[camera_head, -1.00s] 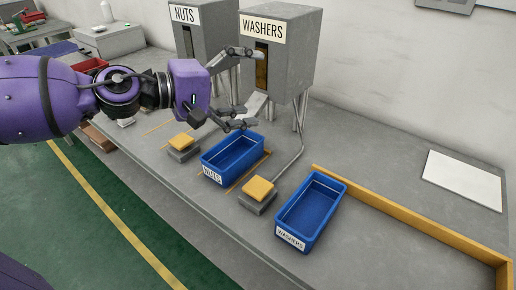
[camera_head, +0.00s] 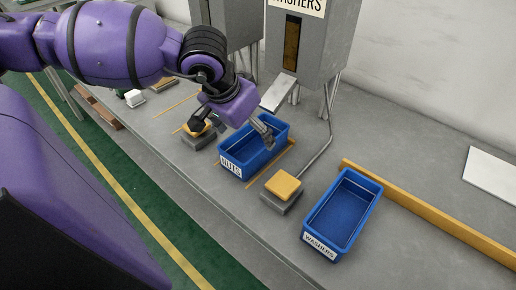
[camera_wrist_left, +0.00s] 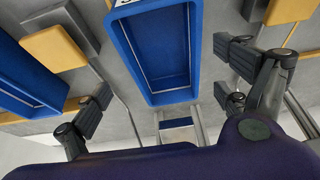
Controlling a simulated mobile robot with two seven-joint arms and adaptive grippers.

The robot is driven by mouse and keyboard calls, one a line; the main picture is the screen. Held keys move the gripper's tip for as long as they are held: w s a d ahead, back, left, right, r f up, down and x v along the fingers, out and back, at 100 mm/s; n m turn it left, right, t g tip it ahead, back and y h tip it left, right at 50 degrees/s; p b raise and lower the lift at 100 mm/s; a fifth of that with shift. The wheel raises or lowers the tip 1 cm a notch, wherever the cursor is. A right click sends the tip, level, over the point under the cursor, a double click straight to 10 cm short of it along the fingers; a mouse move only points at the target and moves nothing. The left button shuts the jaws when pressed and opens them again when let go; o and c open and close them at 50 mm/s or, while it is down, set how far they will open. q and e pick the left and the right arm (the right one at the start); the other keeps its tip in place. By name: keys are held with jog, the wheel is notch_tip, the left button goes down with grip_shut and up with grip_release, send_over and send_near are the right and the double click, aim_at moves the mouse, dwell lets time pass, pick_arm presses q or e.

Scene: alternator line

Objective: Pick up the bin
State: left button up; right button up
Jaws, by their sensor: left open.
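The blue bin labelled NUTS (camera_head: 243,164) stands upright on the grey workbench, partly hidden behind my left gripper (camera_head: 240,130). The blue bin labelled WASHERS (camera_head: 341,216) stands to its right. My left gripper is open above the NUTS bin and holds nothing. In the left wrist view, the fingers of the gripper (camera_wrist_left: 165,92) spread to either side of a blue bin (camera_wrist_left: 157,50), which looks empty. Another blue bin (camera_wrist_left: 28,85) is cut off at the left of that view. I cannot tell whether any finger touches the bin. My right gripper is not seen.
A yellow-topped block (camera_head: 283,187) stands between the bins, and another (camera_head: 199,137) is left of the NUTS bin. The WASHERS dispenser (camera_head: 307,50) rises behind. A yellow rail (camera_head: 430,213) runs along the right. Bare bench lies in front of the bins.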

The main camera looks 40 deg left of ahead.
aim_at(255, 153)
pick_arm(q)
jog(key=x, duration=0.3)
jog(key=w+x, duration=0.1)
jog(key=shift+a+f, duration=0.1)
jog(key=shift+a, duration=0.15)
jog(key=shift+w+f, duration=0.3)
jog(key=shift+f, duration=0.3)
jog(key=c, duration=1.4)
jog(key=shift+o, duration=0.2)
jog(key=shift+r, duration=0.15)
